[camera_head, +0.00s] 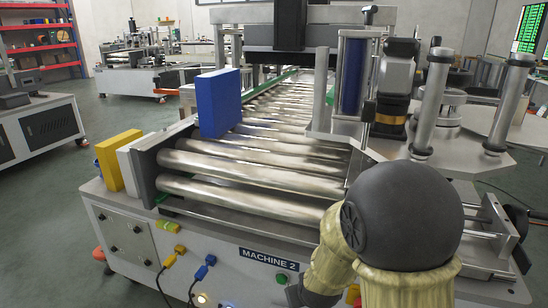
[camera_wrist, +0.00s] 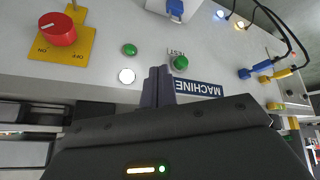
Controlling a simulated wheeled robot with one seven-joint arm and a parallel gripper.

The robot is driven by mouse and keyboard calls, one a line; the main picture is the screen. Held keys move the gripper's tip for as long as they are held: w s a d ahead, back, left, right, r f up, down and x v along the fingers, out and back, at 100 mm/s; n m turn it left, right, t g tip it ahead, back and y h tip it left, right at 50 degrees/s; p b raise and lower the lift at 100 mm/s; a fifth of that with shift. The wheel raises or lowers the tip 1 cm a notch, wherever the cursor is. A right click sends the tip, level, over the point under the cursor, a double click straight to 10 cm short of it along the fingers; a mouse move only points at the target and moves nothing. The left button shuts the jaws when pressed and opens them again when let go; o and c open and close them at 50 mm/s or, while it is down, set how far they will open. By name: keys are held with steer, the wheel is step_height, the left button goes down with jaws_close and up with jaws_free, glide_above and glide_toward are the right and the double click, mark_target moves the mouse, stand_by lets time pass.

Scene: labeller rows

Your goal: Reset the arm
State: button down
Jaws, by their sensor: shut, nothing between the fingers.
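My gripper (camera_wrist: 158,72) shows in the wrist view with its two dark fingers together and nothing between them. The fingertips are in front of the light grey control panel (camera_wrist: 90,70), close to a green button (camera_wrist: 180,62) and the MACHINE label (camera_wrist: 199,88); I cannot tell whether they touch the panel. In the head view my arm, with a dark round joint and pale covered links, bends down at the lower right in front of the MACHINE 2 label (camera_head: 268,259). The gripper's fingers cannot be made out there.
A blue box (camera_head: 218,102) stands on the roller conveyor (camera_head: 250,165). A yellow block (camera_head: 120,160) is at its left end. The wrist view shows a red knob (camera_wrist: 57,29), another green button (camera_wrist: 130,50), a white button (camera_wrist: 126,76) and cabled plugs (camera_wrist: 262,66). Open floor lies left.

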steer(key=s+d+r+m+g+p, duration=0.2)
steer(key=s+d+r, duration=0.2)
steer(key=s, duration=0.2)
steer(key=s+d+r+m+g+p, duration=0.1)
steer(key=s+d+r+g, duration=0.15)
steer(key=s+r, duration=0.3)
step_height(320, 180, up, 36)
steer(key=p, duration=3.8)
steer(key=shift+s+d+r, duration=0.25)
steer(key=shift+s+d, duration=0.05)
steer(key=shift+s, duration=0.05)
steer(key=shift+t, duration=0.25)
steer(key=shift+d+f, duration=0.1)
